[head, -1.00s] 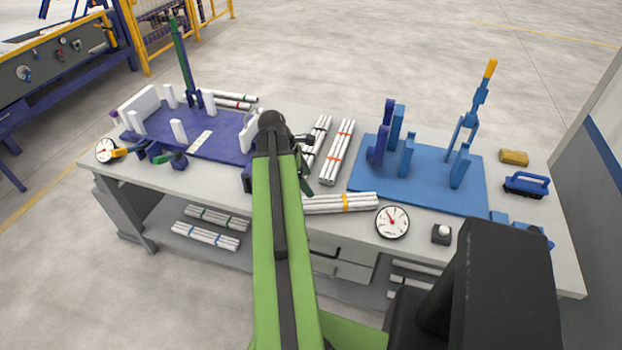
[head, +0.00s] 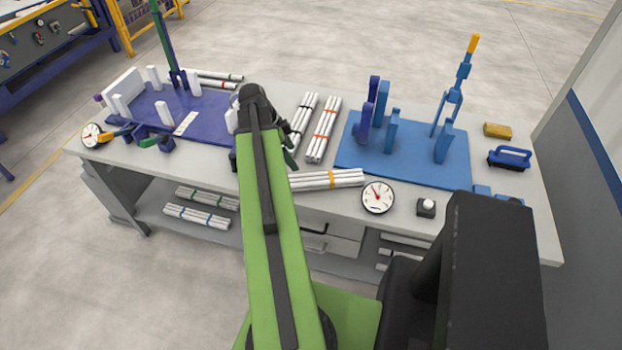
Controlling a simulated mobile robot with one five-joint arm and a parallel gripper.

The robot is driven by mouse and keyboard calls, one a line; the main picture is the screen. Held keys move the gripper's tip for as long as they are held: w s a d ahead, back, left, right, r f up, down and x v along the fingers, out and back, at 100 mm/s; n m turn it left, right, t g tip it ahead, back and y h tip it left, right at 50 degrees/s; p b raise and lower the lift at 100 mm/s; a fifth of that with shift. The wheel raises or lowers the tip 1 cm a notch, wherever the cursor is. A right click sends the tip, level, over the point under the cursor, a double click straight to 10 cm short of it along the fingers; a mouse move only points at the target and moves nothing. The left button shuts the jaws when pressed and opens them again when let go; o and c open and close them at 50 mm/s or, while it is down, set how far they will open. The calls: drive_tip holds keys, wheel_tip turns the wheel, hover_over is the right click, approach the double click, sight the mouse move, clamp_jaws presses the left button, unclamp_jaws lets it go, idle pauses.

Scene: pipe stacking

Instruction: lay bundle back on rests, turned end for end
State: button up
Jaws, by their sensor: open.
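My gripper (head: 290,148) is mostly hidden behind the end of my green arm. The part that shows is open, above the table just left of the bundles, with no bundle seen in it. A white pipe bundle with a yellow band (head: 345,178) lies crosswise near the front edge, its left end behind my arm. Bundles with an orange band (head: 323,130) and a dark band (head: 303,113) lie lengthwise behind it. White upright posts (head: 164,113) stand on the purple board (head: 205,105). Blue uprights (head: 391,131) stand on the blue board (head: 415,165). I cannot tell which bundle or rests are meant.
Dial gauges stand at front centre (head: 378,196) and far left (head: 92,135). A tall green lever (head: 164,45) and a blue lever with a yellow tip (head: 462,72) rise above the boards. More bundles (head: 196,216) lie on the lower shelf. A brush (head: 509,157) lies right.

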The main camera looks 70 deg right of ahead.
drive_tip(key=p+v, duration=0.2)
drive_tip(key=v, duration=0.1)
drive_tip(key=b, duration=1.2)
approach(307, 178)
drive_tip(key=shift+m, duration=0.3)
drive_tip(key=x, duration=0.5)
drive_tip(key=shift+w+a+f, duration=0.15)
drive_tip(key=shift+f, duration=0.25)
drive_tip(key=shift+r, duration=0.1)
drive_tip(key=b+x, duration=0.4)
drive_tip(key=x, duration=0.1)
drive_tip(key=shift+s+b, duration=0.2)
drive_tip(key=shift+b, duration=0.1)
clamp_jaws()
